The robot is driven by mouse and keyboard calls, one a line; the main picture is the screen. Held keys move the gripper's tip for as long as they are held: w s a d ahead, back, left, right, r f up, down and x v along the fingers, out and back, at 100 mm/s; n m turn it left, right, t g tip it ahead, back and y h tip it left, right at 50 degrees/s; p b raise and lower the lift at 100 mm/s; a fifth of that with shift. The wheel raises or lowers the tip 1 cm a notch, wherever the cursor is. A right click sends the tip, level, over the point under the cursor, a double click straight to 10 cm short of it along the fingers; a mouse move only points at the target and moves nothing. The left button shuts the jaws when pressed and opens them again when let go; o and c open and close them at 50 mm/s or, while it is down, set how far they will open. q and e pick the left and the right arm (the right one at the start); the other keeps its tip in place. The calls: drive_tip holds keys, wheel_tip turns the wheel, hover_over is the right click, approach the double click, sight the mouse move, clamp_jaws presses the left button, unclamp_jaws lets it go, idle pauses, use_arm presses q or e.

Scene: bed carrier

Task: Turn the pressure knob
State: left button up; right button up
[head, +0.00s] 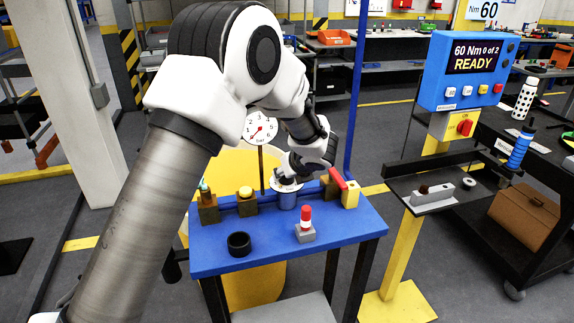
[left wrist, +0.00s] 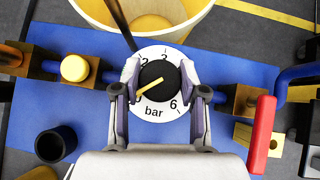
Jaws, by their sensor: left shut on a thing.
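The black pressure knob (left wrist: 158,80) shows in the left wrist view, on a white dial plate (left wrist: 153,112) marked "bar". Its yellow pointer line points to the lower left; the 2, 3 and 6 are readable, and other marks are partly hidden by a finger. My left gripper (left wrist: 158,88) is shut on the knob, one finger on each side. In the head view the left gripper (head: 304,172) comes down over the blue regulator body (head: 287,200) and hides the knob. A round white gauge (head: 260,128) stands behind, its red needle toward the lower left. My right gripper is not in view.
The blue bench (head: 335,238) also holds a black ring (head: 239,244), a red-and-white button post (head: 305,225), a yellow knob (head: 245,192) and a red lever (head: 338,179). A yellow drum (head: 245,290) stands behind and below. A blue "60 Nm READY" box (head: 468,70) stands right.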

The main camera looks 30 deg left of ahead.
use_arm(q)
drive_tip(key=shift+n+g+p, duration=0.3)
drive_tip(key=shift+n+g, duration=0.1)
drive_tip(key=shift+n, duration=0.1)
drive_tip(key=o, duration=0.9)
drive_tip(key=shift+o, duration=1.3)
drive_tip(key=shift+w+a+f, duration=0.1)
drive_tip(key=shift+a, duration=0.05)
drive_tip(key=v, duration=1.2)
drive_tip(key=shift+f, duration=0.15)
